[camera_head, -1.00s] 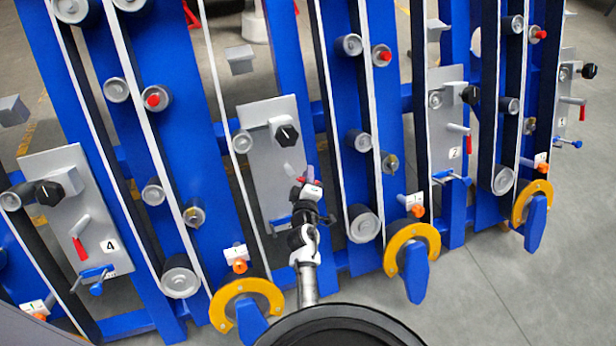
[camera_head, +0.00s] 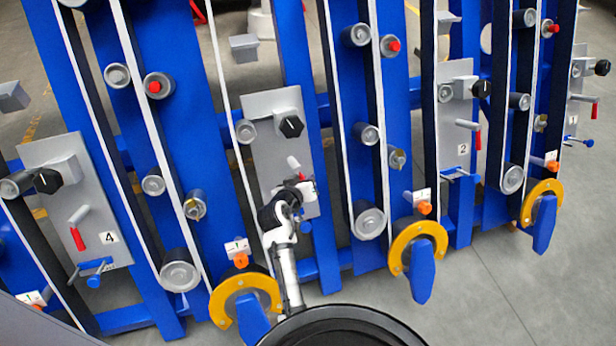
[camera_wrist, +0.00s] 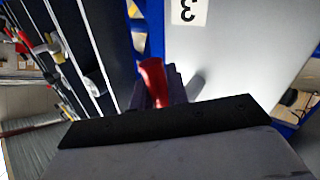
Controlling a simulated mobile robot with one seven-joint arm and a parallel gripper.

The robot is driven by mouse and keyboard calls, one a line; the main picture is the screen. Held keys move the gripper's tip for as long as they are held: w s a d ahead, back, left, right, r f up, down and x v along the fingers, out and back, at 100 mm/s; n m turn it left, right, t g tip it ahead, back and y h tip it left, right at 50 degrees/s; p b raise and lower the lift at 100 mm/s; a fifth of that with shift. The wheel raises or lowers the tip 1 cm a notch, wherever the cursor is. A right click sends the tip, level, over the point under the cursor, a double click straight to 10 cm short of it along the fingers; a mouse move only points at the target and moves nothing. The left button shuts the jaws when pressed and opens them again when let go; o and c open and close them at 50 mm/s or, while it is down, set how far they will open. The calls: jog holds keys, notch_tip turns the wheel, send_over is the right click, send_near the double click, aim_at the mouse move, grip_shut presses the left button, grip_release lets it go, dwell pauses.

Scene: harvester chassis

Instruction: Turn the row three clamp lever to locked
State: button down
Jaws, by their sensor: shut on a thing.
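The row three panel (camera_head: 270,112) is a grey plate on the blue frame, with a black knob (camera_head: 291,126) near its top. The clamp lever's pale upper part (camera_head: 293,163) shows on the plate below the knob. My gripper (camera_head: 302,184) covers the lower part of the lever in the head view. In the wrist view, the red lever grip (camera_wrist: 153,77) sits between the dark fingers of my gripper (camera_wrist: 168,88), which is shut on it. The panel's number 3 label (camera_wrist: 187,9) shows at the top edge. The lever's exact angle is partly hidden.
Similar panels stand either side, row four (camera_head: 65,180) left and row two (camera_head: 455,130) right, with red-gripped levers hanging down. Rollers and belts flank the panel. Yellow rings (camera_head: 418,245) with blue handles stick out below. Grey floor lies open at lower right.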

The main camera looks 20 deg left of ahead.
jog(key=shift+s+a+m+g+p, duration=0.15)
jog(key=shift+m+g+p, duration=0.1)
jog(key=shift+m, duration=0.2)
jog(key=shift+s+a+m+g+p, duration=0.15)
jog(key=shift+m+g, duration=0.1)
jog(key=shift+m, duration=0.2)
jog(key=shift+w, duration=0.1)
jog(key=c, duration=1.4)
grip_release()
jog(key=shift+o, duration=0.2)
jog(key=v, duration=1.4)
jog(key=shift+w, duration=0.1)
